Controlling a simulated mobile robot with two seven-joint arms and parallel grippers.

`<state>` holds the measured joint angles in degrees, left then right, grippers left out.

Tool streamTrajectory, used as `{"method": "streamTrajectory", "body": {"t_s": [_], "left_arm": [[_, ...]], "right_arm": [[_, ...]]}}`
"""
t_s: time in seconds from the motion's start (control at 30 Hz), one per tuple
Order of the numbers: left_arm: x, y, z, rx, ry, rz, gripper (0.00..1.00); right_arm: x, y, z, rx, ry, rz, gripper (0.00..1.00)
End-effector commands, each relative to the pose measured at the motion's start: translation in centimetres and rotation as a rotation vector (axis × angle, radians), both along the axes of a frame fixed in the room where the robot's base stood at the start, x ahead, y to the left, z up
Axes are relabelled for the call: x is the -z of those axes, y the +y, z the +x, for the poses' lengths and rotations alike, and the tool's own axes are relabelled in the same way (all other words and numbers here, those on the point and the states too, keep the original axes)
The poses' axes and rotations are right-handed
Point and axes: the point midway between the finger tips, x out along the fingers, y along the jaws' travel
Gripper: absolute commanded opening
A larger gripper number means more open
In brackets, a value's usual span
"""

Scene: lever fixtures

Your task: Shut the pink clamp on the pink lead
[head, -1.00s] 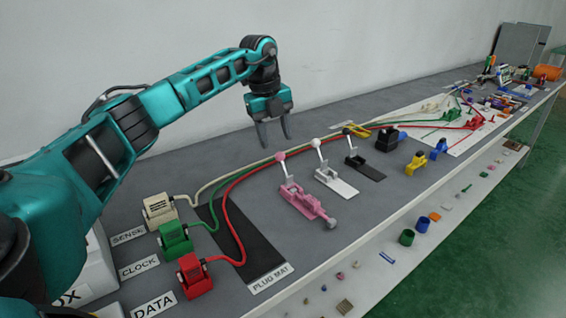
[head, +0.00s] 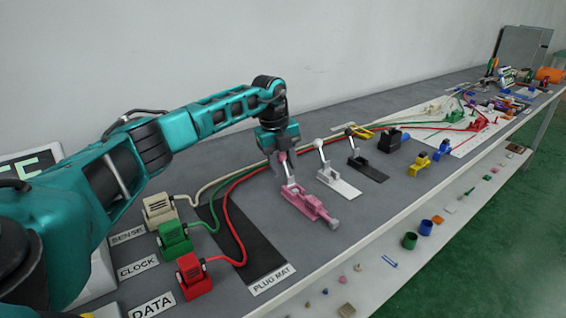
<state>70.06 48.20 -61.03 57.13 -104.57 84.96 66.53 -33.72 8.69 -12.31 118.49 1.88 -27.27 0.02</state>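The pink clamp (head: 307,203) lies on the grey bench right of the black plug mat, with its lever standing up and tipped slightly back. My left gripper (head: 282,168) points down at the top of this lever, with its fingers around or beside the pink knob (head: 283,156). The fingers are small and partly overlap the knob, so I cannot tell whether they are shut on it. The red lead (head: 231,215), the green lead and the cream lead run behind the clamp; I cannot make out a pink lead. My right gripper is out of view.
A white clamp (head: 338,182) and a black clamp (head: 367,167) stand just right of the pink one, levers raised. Cream (head: 158,209), green (head: 174,238) and red (head: 194,276) plugs sit at the left. The bench front beside the pink clamp is clear.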

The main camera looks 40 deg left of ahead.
Motion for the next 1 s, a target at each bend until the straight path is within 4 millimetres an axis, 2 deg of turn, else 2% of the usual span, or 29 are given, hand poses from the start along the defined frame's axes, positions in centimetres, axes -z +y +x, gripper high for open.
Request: {"method": "streamTrajectory", "body": {"t_s": [0.07,0.4,0.77,1.0], "left_arm": [[0.0,0.0,0.0,0.0,0.0,0.0,0.32],[0.0,0.0,0.0,-0.001,0.0,0.0,0.0],[-0.1,0.0,0.0,-0.001,0.0,0.001,0.0],[-0.6,-0.2,-0.1,0.001,-0.013,0.05,0.0]], "right_arm": [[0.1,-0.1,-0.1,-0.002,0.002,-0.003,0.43],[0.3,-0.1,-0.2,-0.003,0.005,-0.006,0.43],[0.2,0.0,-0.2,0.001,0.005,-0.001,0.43],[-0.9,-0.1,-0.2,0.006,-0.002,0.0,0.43]]}}
